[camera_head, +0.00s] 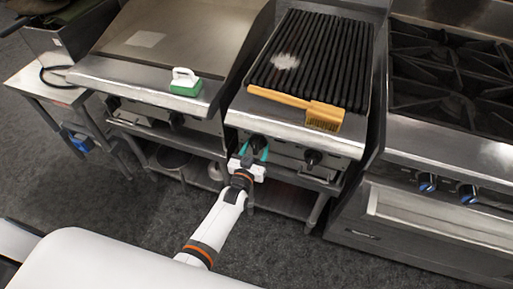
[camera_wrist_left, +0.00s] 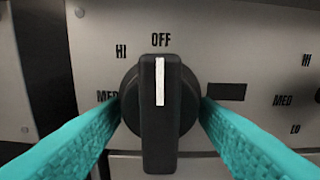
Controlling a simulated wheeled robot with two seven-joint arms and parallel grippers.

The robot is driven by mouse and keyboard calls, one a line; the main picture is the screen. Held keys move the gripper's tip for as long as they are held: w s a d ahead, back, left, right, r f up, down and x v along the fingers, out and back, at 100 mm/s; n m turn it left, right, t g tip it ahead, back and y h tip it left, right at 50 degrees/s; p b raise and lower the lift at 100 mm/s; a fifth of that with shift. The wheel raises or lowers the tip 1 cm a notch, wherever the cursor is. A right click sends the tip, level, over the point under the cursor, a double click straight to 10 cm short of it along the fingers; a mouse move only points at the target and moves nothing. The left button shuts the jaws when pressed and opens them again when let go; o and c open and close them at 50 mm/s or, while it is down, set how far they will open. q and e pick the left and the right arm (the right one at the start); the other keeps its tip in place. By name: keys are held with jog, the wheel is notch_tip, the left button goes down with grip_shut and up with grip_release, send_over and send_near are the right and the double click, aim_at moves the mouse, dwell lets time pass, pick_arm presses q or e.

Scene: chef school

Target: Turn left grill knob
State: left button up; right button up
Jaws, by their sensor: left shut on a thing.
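The left grill knob (camera_wrist_left: 160,140) is black with a white line that points straight up at the OFF mark. It fills the middle of the left wrist view, and in the head view the knob (camera_head: 257,142) shows on the grill's front panel. My left gripper (camera_wrist_left: 160,108) has its two teal fingers on either side of the knob's round base, shut on it. In the head view my left gripper (camera_head: 253,151) reaches up to the panel from below. The right grill knob (camera_head: 313,157) is black and untouched. My right gripper is not in view.
A flat griddle (camera_head: 170,45) with a green and white scrubber (camera_head: 185,82) stands to the left. A stove (camera_head: 450,80) with blue-marked knobs stands to the right.

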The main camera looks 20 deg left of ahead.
pick_arm(q)
jog(key=shift+f+m, duration=0.1)
jog(key=shift+m, duration=0.2)
jog(key=o, duration=0.7)
jog(key=shift+c, duration=0.2)
jog(key=s, duration=1.2)
jog(key=shift+a, duration=0.2)
